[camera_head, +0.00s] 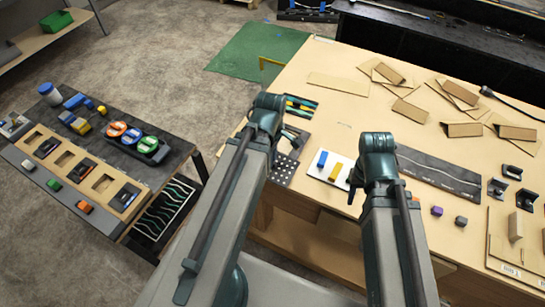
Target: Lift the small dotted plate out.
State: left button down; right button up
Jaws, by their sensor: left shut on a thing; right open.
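The small dotted plate (284,169), dark with rows of white dots, is at the left edge of the wooden table, just right of my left forearm. My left gripper (289,140) is at the plate's far edge and shut on it; the wrist partly hides the grip. I cannot tell whether the plate is clear of the table. My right gripper (353,190) is open and points down beside the white board (318,172) with a blue block (322,159) and a yellow block (335,172). My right wrist hides part of that area.
A dark strip panel (440,174) lies right of my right wrist. Cardboard pieces (410,110) are scattered at the back right, with small purple (437,211) and grey blocks nearer. A separate dark workbench (120,150) holding coloured parts stands left across a floor gap.

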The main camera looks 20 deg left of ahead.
pick_arm(q)
jog(key=shift+r+p, duration=1.85)
jog(key=shift+r, duration=0.15)
jog(key=shift+f, duration=0.1)
